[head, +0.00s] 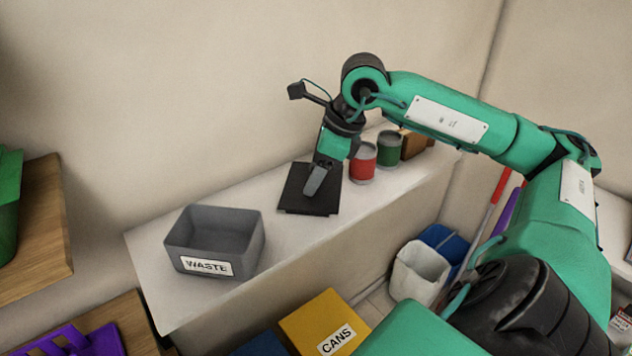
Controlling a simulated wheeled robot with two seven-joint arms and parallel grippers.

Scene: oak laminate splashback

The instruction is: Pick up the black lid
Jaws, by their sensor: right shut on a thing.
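The fingers cover part of the lid, so the exact grip point is hidden. The lid looks flat and level; I cannot tell whether it touches the counter. My left gripper is not in view.
A grey bin marked WASTE (208,266) stands on the counter (160,258) to the left. A red can (363,164) and a green can (389,150) stand close behind the lid at right. A yellow CANS box (322,318) is below the counter's front edge.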

